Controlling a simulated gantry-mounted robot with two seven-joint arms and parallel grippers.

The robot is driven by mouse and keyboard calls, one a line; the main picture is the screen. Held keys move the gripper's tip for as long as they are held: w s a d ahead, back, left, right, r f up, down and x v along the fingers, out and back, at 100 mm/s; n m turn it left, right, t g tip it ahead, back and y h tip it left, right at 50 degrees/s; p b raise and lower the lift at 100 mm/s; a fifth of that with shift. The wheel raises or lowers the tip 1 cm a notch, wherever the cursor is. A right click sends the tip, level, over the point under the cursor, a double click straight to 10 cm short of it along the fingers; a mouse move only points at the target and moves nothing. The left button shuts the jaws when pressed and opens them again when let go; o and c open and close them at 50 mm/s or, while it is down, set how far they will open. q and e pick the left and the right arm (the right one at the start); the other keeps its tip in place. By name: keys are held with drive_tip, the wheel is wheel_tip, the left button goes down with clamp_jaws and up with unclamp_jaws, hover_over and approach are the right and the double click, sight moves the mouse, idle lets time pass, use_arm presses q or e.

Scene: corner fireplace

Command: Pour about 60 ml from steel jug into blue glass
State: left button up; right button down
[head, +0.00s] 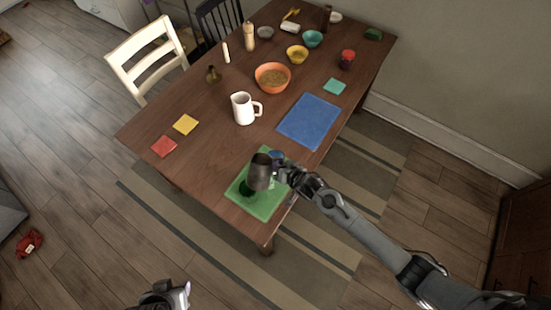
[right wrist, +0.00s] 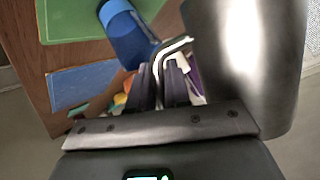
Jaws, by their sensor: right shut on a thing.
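The steel jug (head: 260,174) is above the green mat (head: 262,208), its dark shadow on the mat below. It looks roughly upright in the head view, mouth upward. My right gripper (head: 281,172) is shut on its handle; in the right wrist view the fingers (right wrist: 172,82) close on the pale handle (right wrist: 174,46), with the jug body (right wrist: 252,60) at the right. The blue glass (head: 276,154) stands just behind the jug and gripper, partly hidden; it also shows in the right wrist view (right wrist: 128,38). No liquid stream shows. My left gripper (head: 176,294) is low at the bottom edge, away from the table.
A white pitcher (head: 242,109) and a blue mat (head: 308,121) lie farther back. An orange bowl (head: 272,77), a yellow bowl (head: 297,54) and a red jar (head: 346,59) stand beyond. Red and yellow squares (head: 185,124) lie at the left. The table's near-left part is clear.

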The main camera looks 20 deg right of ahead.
sight(266, 170)
drive_tip(key=shift+s+a+r+n+t+h, duration=0.1)
drive_tip(key=shift+a+r+n+t+h, duration=0.15)
drive_tip(key=shift+r+n+t+h, duration=0.6)
drive_tip(key=shift+a+r+t, duration=0.1)
drive_tip(key=shift+r+t, duration=0.3)
drive_tip(key=shift+t, duration=0.05)
drive_tip(key=shift+s+r+n+h, duration=0.1)
drive_tip(key=shift+r+n+h, duration=0.25)
drive_tip(key=shift+r, duration=0.05)
drive_tip(key=shift+t, duration=0.3)
idle(0.3)
idle(0.5)
